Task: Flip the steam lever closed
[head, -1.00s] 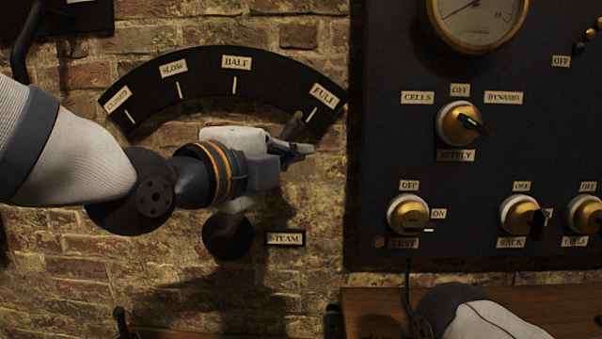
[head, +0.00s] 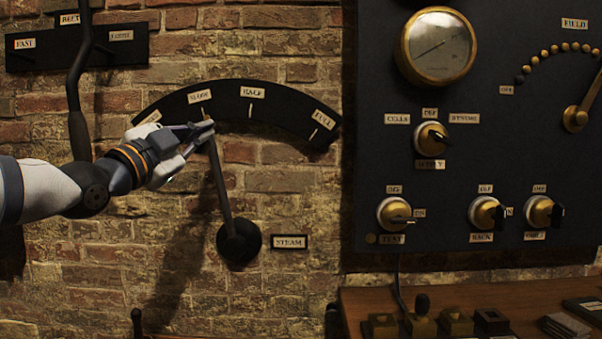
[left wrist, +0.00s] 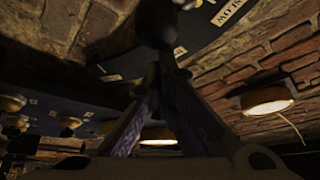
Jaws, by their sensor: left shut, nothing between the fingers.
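The steam lever (head: 222,195) is a dark rod on a round black hub (head: 238,242) on the brick wall, beside the STEAM label (head: 289,242). It leans left of upright, with its upper end near the SLOW mark of the black arc plate (head: 270,112). The CLOSED label (head: 148,118) is at the plate's left end, partly behind my gripper. My left gripper (head: 208,130) is shut and empty, its fingertips at the lever's upper end; contact is not certain. In the left wrist view a dark rounded knob (left wrist: 157,22) shows just beyond the fingertips (left wrist: 160,72). My right gripper is out of view.
A black panel with a brass gauge (head: 437,47) and several switches stands at the right. A dark hanging lever (head: 78,100) is close above my left arm, under a BELT plate. A wooden bench (head: 365,298) with small items is at lower right. Bare brick surrounds the hub.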

